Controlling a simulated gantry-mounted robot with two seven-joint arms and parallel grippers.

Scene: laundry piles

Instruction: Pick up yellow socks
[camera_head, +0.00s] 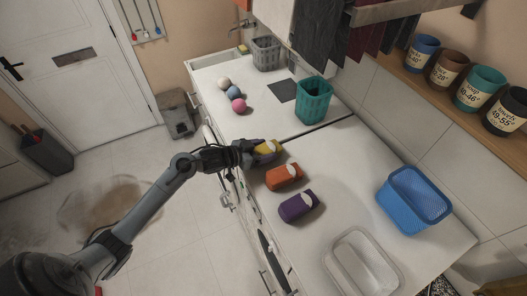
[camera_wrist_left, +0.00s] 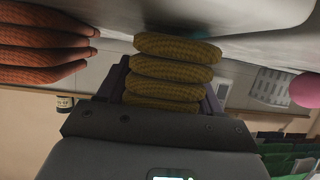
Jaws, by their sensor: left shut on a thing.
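The yellow socks (camera_head: 268,148) are a folded bundle near the front edge of the white counter. My left gripper (camera_head: 258,152) is shut on them. In the left wrist view the layered yellow bundle (camera_wrist_left: 178,62) stands between the dark fingers. Its far end is close to the counter surface; I cannot tell whether it touches. My right gripper is not in view.
Orange socks (camera_head: 284,176) lie close beside the yellow ones, with purple socks (camera_head: 298,206) beyond. A blue basket (camera_head: 408,202), a white tray (camera_head: 350,264) and a teal basket (camera_head: 313,100) stand on the counter. Three balls (camera_head: 238,105) lie farther back.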

